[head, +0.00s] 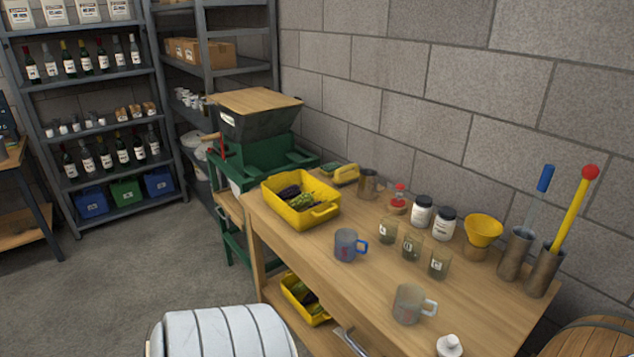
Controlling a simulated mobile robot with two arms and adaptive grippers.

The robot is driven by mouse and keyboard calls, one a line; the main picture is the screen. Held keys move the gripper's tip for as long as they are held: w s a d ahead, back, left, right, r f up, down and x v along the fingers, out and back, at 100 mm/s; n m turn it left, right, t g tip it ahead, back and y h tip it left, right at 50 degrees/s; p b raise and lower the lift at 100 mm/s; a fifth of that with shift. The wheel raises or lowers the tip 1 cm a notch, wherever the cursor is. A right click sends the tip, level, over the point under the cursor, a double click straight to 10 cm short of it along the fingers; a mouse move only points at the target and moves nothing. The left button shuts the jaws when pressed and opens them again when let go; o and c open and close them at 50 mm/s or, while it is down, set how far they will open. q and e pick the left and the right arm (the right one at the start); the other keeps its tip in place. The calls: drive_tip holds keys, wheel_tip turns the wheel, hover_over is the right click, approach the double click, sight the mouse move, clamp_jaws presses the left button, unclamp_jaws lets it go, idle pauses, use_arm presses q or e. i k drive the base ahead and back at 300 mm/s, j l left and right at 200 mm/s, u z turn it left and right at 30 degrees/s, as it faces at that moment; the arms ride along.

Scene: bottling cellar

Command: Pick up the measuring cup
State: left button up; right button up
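Two see-through cups with handles stand upright on the wooden workbench (300,253) in the head view. One cup (345,246) has a blue handle on its right and reddish marks on its wall. It stands near the bench's front edge, just right of a yellow crate. The other cup (408,304) is greyish with a pale handle on its right, further right and nearer to me. Both look like measuring cups; I cannot tell for sure which one is meant. Neither of my grippers is in view, and nothing touches either cup.
The yellow crate (312,217) holds dark and green produce. Several small glasses (411,246), white jars (443,224), a yellow funnel (483,230) and metal canisters (516,252) stand behind the cups. A white bottle (449,346) is at the bottom. Bare bench lies between the two cups.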

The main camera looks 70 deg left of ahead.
sight(409, 299)
drive_tip(key=u, duration=1.4)
